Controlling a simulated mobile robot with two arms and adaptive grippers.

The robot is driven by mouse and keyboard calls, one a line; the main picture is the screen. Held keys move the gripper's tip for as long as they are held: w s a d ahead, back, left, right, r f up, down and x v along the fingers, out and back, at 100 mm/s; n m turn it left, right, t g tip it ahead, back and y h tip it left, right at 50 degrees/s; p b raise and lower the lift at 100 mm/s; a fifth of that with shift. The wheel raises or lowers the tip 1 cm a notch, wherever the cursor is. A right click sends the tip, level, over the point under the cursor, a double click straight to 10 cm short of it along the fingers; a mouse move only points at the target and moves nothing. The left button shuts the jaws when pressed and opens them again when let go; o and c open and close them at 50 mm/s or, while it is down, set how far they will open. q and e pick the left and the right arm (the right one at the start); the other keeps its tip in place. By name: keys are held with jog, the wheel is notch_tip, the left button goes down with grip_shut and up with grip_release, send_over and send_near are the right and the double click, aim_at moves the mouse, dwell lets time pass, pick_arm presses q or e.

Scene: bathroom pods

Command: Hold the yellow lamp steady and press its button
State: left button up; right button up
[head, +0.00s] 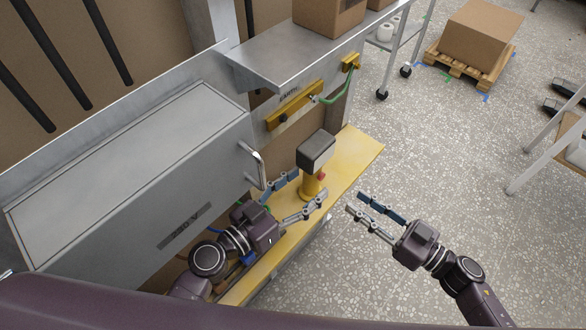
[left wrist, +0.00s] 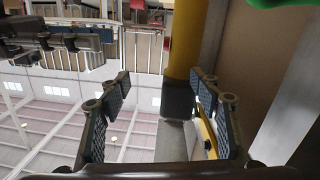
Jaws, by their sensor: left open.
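The yellow lamp (head: 309,187) stands on a yellow bench, with a dark grey boxy head (head: 316,148) on top. Its red button (head: 322,176) sits on the right side of the yellow body, under the head. My left gripper (head: 311,183) is open, with its fingers reaching to either side of the lamp body. In the left wrist view the yellow post (left wrist: 188,40) and grey head (left wrist: 178,98) appear between the open fingers, nearer the right-hand finger; contact cannot be told. My right gripper (head: 356,201) is open and empty, right of the lamp and apart from it.
The yellow bench (head: 355,155) runs beneath the lamp. A grey metal box (head: 130,170) with a handle (head: 254,164) stands to the left. Behind are a yellow wall bar (head: 293,106) and a grey shelf (head: 285,55). Open speckled floor (head: 440,170) lies to the right.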

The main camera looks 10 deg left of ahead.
aim_at(302, 161)
pick_arm(q)
jog(key=shift+m+t, duration=0.4)
jog(key=shift+t, duration=0.3)
jog(key=r, duration=0.1)
jog(key=w+a+r, duration=0.1)
jog(key=a+r, duration=0.1)
jog(key=r, duration=0.1)
jog(key=shift+w+a+r, duration=0.1)
jog(key=shift+w+a, duration=0.1)
jog(key=shift+a, duration=0.05)
jog(key=shift+w+d+r, duration=0.1)
jog(key=shift+w+d, duration=0.05)
jog(key=shift+w, duration=0.15)
jog(key=x, duration=0.7)
jog(key=shift+f, duration=0.25)
jog(key=c, duration=1.5)
jog(key=shift+s, duration=0.1)
jog(key=shift+c, duration=0.2)
pick_arm(e)
grip_shut()
